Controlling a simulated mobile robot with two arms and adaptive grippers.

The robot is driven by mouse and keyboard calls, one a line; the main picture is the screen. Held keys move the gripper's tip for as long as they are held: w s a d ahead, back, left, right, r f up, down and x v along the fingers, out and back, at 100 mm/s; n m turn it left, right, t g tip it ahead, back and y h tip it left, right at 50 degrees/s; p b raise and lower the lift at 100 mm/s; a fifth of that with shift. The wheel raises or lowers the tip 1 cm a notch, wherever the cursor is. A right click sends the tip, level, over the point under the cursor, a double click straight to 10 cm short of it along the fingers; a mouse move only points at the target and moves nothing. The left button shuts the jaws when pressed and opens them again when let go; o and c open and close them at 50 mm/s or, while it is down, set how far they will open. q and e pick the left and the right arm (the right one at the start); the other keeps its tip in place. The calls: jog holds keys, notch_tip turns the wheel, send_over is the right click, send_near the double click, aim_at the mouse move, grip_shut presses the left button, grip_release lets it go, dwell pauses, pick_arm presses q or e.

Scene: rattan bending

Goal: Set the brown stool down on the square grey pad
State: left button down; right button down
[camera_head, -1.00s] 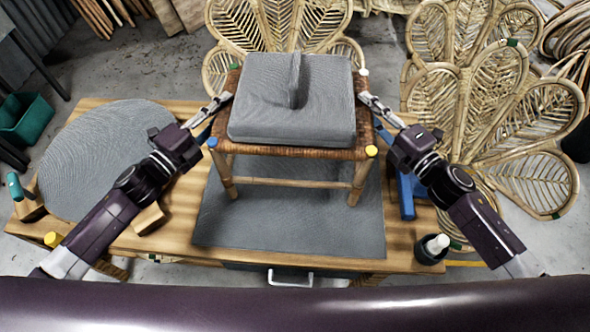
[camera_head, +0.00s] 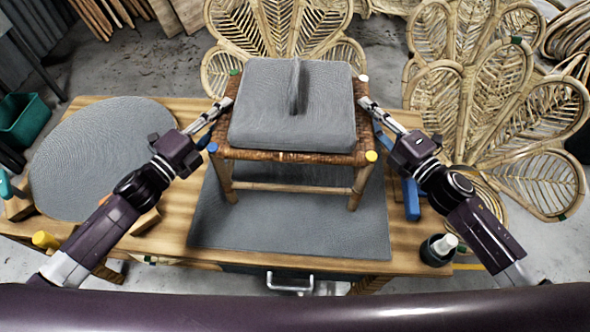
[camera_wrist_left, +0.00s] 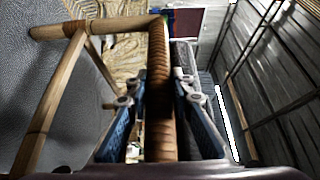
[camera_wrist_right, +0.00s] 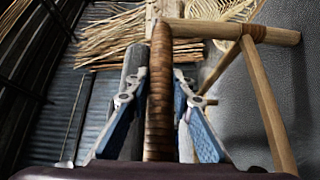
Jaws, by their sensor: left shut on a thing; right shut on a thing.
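The brown stool (camera_head: 240,155) has a woven rattan seat, light wooden legs and coloured corner caps. A grey cushion (camera_head: 290,125) with a raised central fold lies on its seat. My left gripper (camera_head: 229,101) is shut on the seat's left side rail, which shows wrapped in rattan in the left wrist view (camera_wrist_left: 160,90). My right gripper (camera_head: 364,102) is shut on the right side rail, also seen in the right wrist view (camera_wrist_right: 159,95). The square grey pad (camera_head: 290,225) lies on the table below. The front legs appear over its area; I cannot tell whether they touch it.
A round grey mat (camera_head: 90,160) covers the wooden table's (camera_head: 170,235) left end. A blue tool (camera_head: 411,198) and a dark pot (camera_head: 437,252) are at the right. Rattan leaf-shaped panels (camera_head: 510,130) stand behind and to the right.

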pick_arm(q)
jog(key=shift+f, duration=0.15)
pick_arm(e)
jog(key=shift+f, duration=0.15)
pick_arm(q)
jog(key=c, duration=1.7)
grip_release()
pick_arm(e)
jog(key=c, duration=1.7)
grip_release()
pick_arm(q)
jog(key=shift+s, duration=0.15)
pick_arm(e)
jog(key=shift+s, duration=0.15)
pick_arm(q)
jog(key=shift+a, duration=0.1)
jog(key=shift+s+a, duration=0.15)
jog(key=shift+s, duration=0.05)
pick_arm(e)
jog(key=shift+s+d, duration=0.3)
jog(key=shift+s, duration=0.15)
pick_arm(q)
jog(key=v, duration=1.1)
jog(key=shift+s, duration=0.2)
pick_arm(e)
jog(key=v, duration=1.1)
jog(key=shift+a, duration=0.1)
pick_arm(q)
jog(key=shift+a, duration=0.1)
